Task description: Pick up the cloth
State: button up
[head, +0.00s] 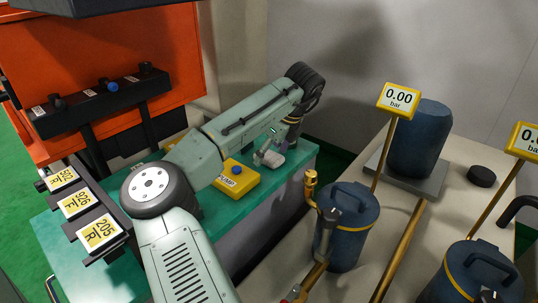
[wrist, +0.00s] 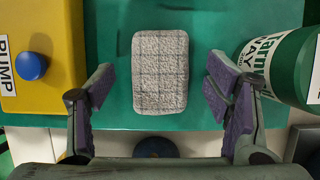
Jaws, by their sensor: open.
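The cloth (wrist: 160,72) is a light grey, quilted, rounded rectangle lying flat on the green bench top (wrist: 112,60) in the wrist view. My gripper (wrist: 160,90) is open, with one purple-padded finger to each side of the cloth's lower part in the picture. The fingers stand apart from the cloth, with green surface showing on both sides, and nothing is between them in their grip. Their height above the bench is hard to tell.
A yellow pump box (wrist: 40,55) with a blue button (wrist: 31,66) lies left of the cloth. A green and white labelled container (wrist: 285,65) is close on the right. In the head view, blue canisters (head: 348,225) and brass pipes stand on a pale bench (head: 440,205) at right.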

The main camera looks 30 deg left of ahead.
jog(key=shift+c, duration=0.6)
jog(key=c, duration=1.1)
jog(key=shift+r, duration=0.1)
